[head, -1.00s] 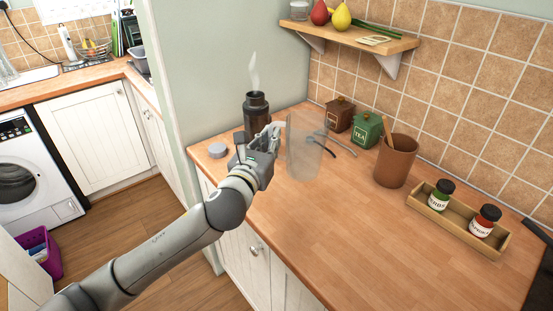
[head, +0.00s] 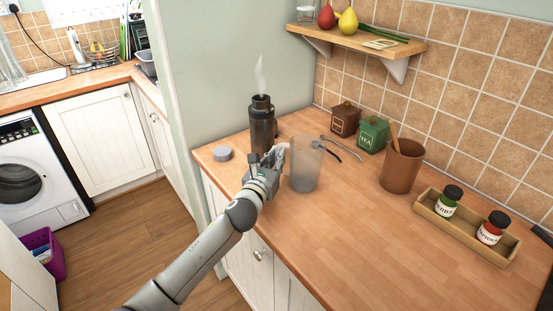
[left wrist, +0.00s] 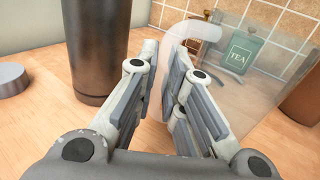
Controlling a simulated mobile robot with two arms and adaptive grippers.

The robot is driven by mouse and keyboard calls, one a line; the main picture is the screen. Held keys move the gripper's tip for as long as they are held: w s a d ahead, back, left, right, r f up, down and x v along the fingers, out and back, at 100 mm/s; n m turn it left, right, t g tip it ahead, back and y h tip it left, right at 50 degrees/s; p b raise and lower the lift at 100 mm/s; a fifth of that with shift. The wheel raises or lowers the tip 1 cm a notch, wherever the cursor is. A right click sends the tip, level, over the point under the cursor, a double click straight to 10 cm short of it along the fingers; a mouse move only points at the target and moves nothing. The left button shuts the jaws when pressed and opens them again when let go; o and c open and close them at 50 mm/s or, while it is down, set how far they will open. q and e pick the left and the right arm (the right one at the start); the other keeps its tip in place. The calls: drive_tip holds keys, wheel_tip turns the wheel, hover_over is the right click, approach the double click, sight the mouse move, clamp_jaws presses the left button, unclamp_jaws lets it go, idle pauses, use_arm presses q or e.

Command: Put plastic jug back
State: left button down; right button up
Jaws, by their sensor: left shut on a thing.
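The plastic jug (head: 305,172) is clear, pale and upright at the back left of the wooden counter. Its base looks at or very near the counter top; I cannot tell if it touches. My left gripper (head: 279,155) is at the jug's left side, shut on its handle. In the left wrist view the pale curved handle (left wrist: 195,33) passes between the fingers of the gripper (left wrist: 162,82), and the see-through jug body (left wrist: 275,85) fills the right side. My right gripper is not in view.
A dark steaming flask (head: 262,130) stands close to the left of my gripper, with a grey lid (head: 222,153) beside it. Tongs (head: 343,150), a green tea tin (head: 372,134) and a brown pot (head: 401,168) are behind and right. The front counter is clear.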

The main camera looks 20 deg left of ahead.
use_arm(q)
drive_tip(key=shift+r, duration=0.1)
drive_tip(key=c, duration=1.5)
unclamp_jaws()
drive_tip(key=shift+r, duration=0.1)
drive_tip(key=shift+s, duration=0.4)
drive_tip(key=s, duration=0.3)
drive_tip(key=s+a, duration=0.1)
drive_tip(key=s, duration=0.7)
drive_tip(key=shift+s+a+b, duration=0.15)
drive_tip(key=shift+b, duration=0.2)
